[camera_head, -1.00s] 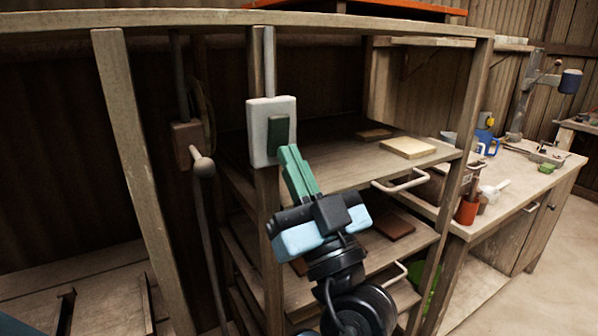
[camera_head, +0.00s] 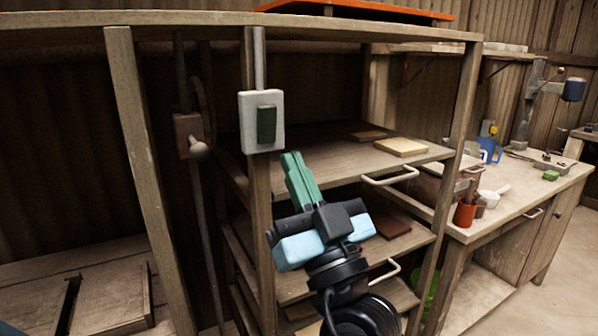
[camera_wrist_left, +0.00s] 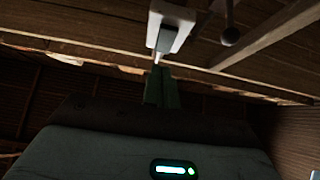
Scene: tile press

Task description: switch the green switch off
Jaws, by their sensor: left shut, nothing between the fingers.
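The green switch (camera_head: 267,124) is a dark green rocker on a white plate (camera_head: 247,135), fixed to the wooden post of the shelf unit. It shows whole in the head view; I cannot clearly tell which way it is tipped. My left gripper (camera_head: 291,158) has green fingers, shut and empty, just below and right of the plate and apart from it in the picture. In the left wrist view, the fingers (camera_wrist_left: 161,88) point up toward the white plate (camera_wrist_left: 172,12), with a gap visible. My right gripper is not in view.
A lever with a round knob (camera_head: 198,149) is on the left. Shelves with wooden tiles (camera_head: 402,147) and pale handles (camera_head: 392,178) lie behind and right of my gripper. A workbench (camera_head: 505,205) with a red cup (camera_head: 465,214) stands at the right.

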